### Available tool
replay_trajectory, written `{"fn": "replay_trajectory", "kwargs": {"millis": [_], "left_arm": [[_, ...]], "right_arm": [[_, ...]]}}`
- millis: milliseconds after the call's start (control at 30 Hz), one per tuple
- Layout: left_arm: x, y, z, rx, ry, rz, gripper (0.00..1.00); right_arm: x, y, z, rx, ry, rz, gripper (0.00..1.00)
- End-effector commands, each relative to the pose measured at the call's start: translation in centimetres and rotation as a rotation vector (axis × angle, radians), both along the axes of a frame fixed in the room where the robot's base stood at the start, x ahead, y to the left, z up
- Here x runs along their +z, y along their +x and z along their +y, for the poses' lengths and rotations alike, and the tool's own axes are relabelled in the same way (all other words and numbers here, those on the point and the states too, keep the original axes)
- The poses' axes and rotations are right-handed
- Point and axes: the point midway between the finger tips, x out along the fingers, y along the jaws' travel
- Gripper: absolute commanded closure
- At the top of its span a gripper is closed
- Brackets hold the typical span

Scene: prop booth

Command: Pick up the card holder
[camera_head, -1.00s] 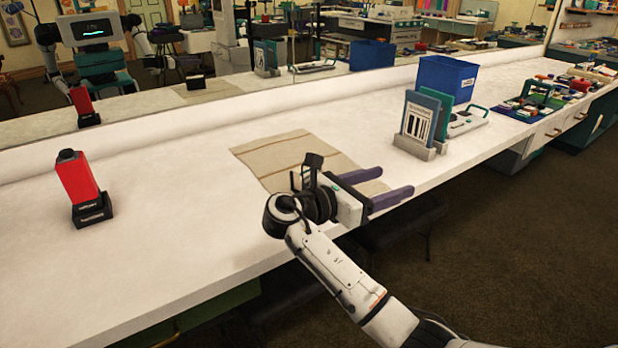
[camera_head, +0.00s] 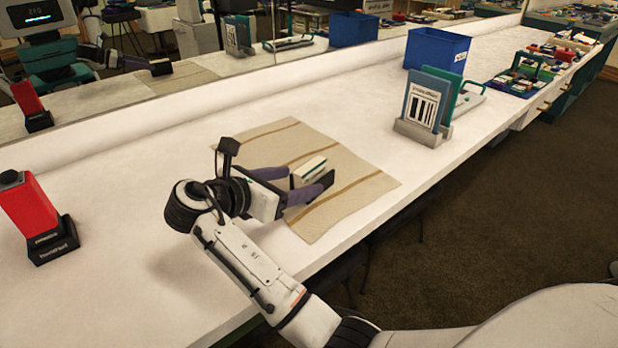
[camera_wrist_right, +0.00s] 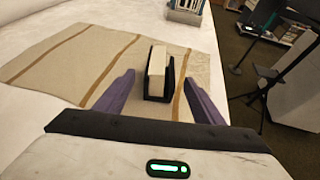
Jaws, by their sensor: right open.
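The card holder (camera_wrist_right: 170,84) is a small black stand with a cream block of cards (camera_wrist_right: 157,61) in it. It stands on the beige striped mat (camera_head: 345,172). In the head view the cream cards (camera_head: 308,168) show between my right gripper's purple fingers, which partly hide the holder. My right gripper (camera_head: 305,181) is open, low over the mat. In the right wrist view its fingers (camera_wrist_right: 160,80) lie to the left and right of the holder, with a gap on each side. My left gripper is not in view.
A red item on a black base (camera_head: 35,215) stands at the left. A grey rack with upright cards (camera_head: 425,110) stands beyond the mat, with a blue bin (camera_head: 437,52) behind it. A mirror runs along the back. The white counter around the mat is clear.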

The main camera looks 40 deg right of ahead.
Motion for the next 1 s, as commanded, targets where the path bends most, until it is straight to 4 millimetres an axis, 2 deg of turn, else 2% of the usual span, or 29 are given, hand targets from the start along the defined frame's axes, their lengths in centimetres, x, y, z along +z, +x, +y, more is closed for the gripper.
{"fn": "replay_trajectory", "kwargs": {"millis": [267,500,767,1000], "left_arm": [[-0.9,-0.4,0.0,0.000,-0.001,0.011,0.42],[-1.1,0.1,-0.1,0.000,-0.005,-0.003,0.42],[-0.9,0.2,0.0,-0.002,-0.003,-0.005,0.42],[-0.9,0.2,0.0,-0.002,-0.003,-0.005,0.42]], "right_arm": [[-0.9,0.5,-2.4,0.000,-0.001,-0.001,0.38],[-1.9,1.3,-5.8,-0.001,-0.001,0.000,0.38],[-1.9,1.4,-6.2,0.002,0.000,-0.001,0.38],[-2.0,1.4,-6.2,0.002,0.000,-0.001,0.76]]}}
